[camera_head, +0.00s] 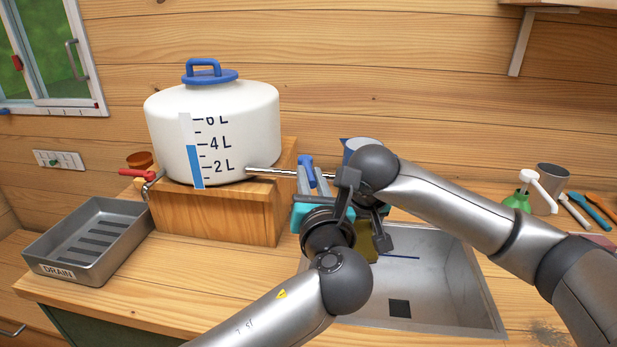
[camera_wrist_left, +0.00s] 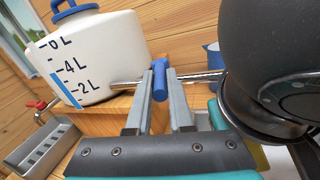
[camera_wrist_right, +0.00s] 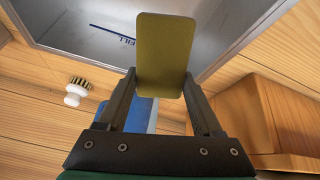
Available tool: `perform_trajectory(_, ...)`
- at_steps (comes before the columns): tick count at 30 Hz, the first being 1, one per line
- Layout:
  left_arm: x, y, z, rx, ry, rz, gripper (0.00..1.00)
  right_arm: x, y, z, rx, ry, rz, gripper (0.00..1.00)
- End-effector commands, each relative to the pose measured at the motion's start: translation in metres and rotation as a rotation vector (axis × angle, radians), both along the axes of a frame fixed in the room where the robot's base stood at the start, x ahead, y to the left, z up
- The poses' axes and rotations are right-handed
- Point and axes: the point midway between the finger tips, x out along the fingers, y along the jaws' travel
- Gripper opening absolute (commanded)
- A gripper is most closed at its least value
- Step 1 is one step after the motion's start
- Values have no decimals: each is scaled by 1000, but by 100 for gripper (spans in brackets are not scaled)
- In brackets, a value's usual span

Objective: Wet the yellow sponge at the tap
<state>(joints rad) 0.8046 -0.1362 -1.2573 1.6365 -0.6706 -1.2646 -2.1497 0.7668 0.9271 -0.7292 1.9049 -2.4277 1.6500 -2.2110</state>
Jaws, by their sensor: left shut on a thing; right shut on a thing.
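The yellow sponge (camera_wrist_right: 165,50), olive-yellow in the shade, is pinched between the fingers of my right gripper (camera_wrist_right: 160,88). In the head view the sponge (camera_head: 376,243) hangs over the sink's left part, partly hidden by my right gripper (camera_head: 366,215). My left gripper (camera_head: 308,180) is shut on the tap's blue handle (camera_head: 306,164); the left wrist view shows the handle (camera_wrist_left: 160,80) between its fingers. The tap's metal spout pipe (camera_head: 285,173) runs right from the white tank (camera_head: 215,130). Its end is hidden behind my right arm. No water stream is visible.
The metal sink (camera_head: 440,280) is set in the wooden counter. A grey DRAIN tray (camera_head: 95,240) stands at left, near a red-handled tap (camera_head: 136,174). A blue jug (camera_head: 350,146) is behind my right wrist.

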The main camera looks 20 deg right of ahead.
Motion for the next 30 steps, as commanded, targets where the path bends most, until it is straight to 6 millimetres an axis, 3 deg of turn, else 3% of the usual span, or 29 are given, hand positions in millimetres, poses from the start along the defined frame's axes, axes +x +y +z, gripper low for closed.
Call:
perform_trajectory(3,0,0,-1,1,1,-2,0,0,0,0,0,0,0,15)
perform_trajectory(4,0,0,-1,1,1,-2,21,0,0,0,0,0,0,15)
perform_trajectory(12,0,0,0,1,0,-2,50,0,0,0,0,0,0,15)
perform_trajectory(23,-6,1,0,0,-1,-3,50,0,0,0,0,0,0,15)
perform_trajectory(30,-39,9,-1,-2,1,-5,50,0,0,0,0,0,0,15)
